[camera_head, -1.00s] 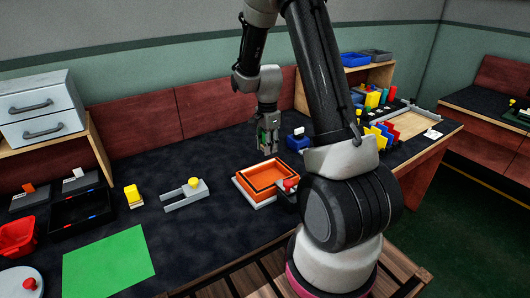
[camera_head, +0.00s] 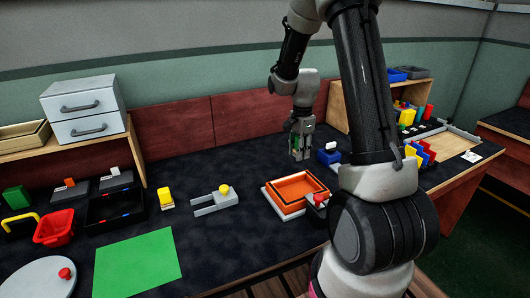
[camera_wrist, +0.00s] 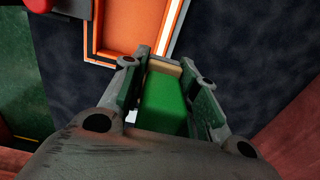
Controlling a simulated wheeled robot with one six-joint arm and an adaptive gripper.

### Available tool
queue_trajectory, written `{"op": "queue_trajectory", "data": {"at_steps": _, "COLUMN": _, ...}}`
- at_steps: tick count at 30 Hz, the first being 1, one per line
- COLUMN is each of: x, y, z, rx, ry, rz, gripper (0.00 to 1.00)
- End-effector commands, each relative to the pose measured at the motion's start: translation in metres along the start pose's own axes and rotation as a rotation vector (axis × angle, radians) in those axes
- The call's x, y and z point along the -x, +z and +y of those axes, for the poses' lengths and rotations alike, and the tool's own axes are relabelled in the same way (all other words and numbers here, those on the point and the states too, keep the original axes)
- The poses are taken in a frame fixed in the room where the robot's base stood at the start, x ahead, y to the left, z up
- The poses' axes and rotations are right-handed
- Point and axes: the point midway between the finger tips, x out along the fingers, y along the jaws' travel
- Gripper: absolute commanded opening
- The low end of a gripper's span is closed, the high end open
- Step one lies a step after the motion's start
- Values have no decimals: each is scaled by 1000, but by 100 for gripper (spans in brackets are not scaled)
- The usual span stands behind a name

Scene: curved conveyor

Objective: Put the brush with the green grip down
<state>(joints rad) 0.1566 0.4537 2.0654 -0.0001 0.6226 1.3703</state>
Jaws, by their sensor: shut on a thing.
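My gripper (camera_head: 301,150) hangs over the dark table, behind the orange tray in the head view. It is shut on the brush with the green grip (camera_wrist: 168,102). In the wrist view the green grip lies between the two fingers, with a tan end beyond it. In the head view only a sliver of green (camera_head: 294,141) shows between the fingers. The brush's lower end is hard to make out, and I cannot tell whether it touches the table.
The orange tray (camera_head: 284,208) on a white base stands in front of my gripper. A blue block (camera_head: 327,157) is close to its right. A grey fork-shaped fixture (camera_head: 212,203), a yellow block (camera_head: 166,198) and a green mat (camera_head: 135,262) lie left. Dark table left of my gripper is free.

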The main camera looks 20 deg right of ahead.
Motion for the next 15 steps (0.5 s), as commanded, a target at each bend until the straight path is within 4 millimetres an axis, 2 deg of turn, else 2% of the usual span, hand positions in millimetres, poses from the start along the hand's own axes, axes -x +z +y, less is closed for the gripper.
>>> {"op": "queue_trajectory", "data": {"at_steps": 5, "x": 0, "y": 0, "z": 0, "rx": 11, "ry": 0, "rz": 0, "gripper": 0}}
{"op": "queue_trajectory", "data": {"at_steps": 8, "x": 0, "y": 0, "z": -1, "rx": 81, "ry": 0, "rz": 0, "gripper": 0}}
{"op": "queue_trajectory", "data": {"at_steps": 11, "x": 0, "y": -1, "z": -4, "rx": 237, "ry": 0, "rz": 0, "gripper": 0}}
{"op": "queue_trajectory", "data": {"at_steps": 15, "x": -5, "y": 1, "z": -9, "rx": 578, "ry": 1, "rz": -1, "gripper": 0}}
